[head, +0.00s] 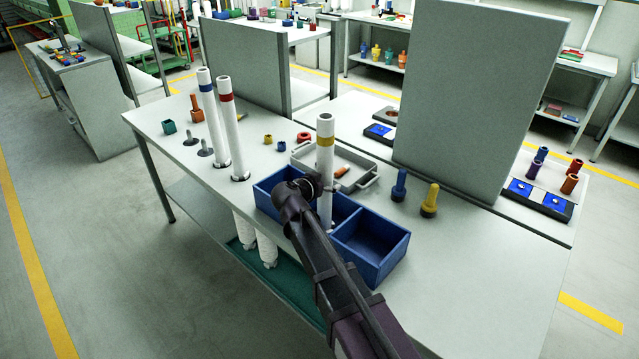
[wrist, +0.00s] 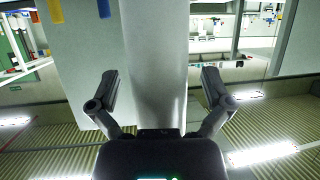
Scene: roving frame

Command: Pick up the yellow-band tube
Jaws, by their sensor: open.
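The yellow-band tube (head: 325,160) is white and upright, with a yellow band near its top. In the wrist view, my gripper (wrist: 159,85) is open, with one finger on each side of the white tube (wrist: 157,60). The tube fills much of the gap, and a space shows beside each finger. I cannot tell whether the palm touches it.
The blue-band tube (head: 212,115) and red-band tube (head: 232,130) stand upright to the left. The blue bin (head: 372,262) is close around my gripper. A grey tray (head: 372,166) lies behind. A blue peg (head: 399,186) and yellow peg (head: 430,201) stand right, before a tall grey panel (head: 470,100).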

